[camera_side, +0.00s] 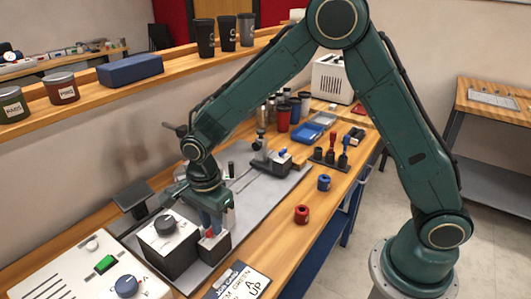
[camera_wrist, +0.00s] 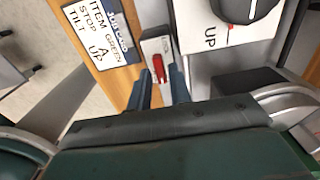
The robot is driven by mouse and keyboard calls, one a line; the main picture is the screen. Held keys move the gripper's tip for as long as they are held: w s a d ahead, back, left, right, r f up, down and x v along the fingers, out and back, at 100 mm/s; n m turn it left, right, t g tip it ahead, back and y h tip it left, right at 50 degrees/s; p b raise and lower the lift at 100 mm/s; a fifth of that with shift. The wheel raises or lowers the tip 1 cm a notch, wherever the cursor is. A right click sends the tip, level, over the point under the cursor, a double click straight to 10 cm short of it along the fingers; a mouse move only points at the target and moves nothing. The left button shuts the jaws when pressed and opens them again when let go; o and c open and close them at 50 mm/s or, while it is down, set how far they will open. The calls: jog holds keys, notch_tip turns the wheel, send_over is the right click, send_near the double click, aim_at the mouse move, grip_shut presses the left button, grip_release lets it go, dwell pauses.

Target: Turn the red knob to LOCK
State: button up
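The red knob (camera_wrist: 158,68) sits on a small grey-and-white block (camera_wrist: 156,48) in the wrist view, its long side running nearly up and down the picture. In the side view the knob (camera_side: 211,233) shows as a small bit of red on the dark block (camera_side: 214,248), partly covered by my gripper. My gripper (camera_wrist: 159,82) is open, with one blue-grey finger on each side of the knob's near end. A gap shows between the fingers. I cannot tell whether they touch the knob. Any LOCK mark is too small or hidden to read.
A white-topped box with a black dial (camera_side: 166,224) stands close beside the knob block. A lettered card (camera_wrist: 100,32) lies on the other side. A control panel with a green switch (camera_side: 105,264) is at front left.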

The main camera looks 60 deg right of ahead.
jog(key=shift+f, duration=0.45)
grip_shut()
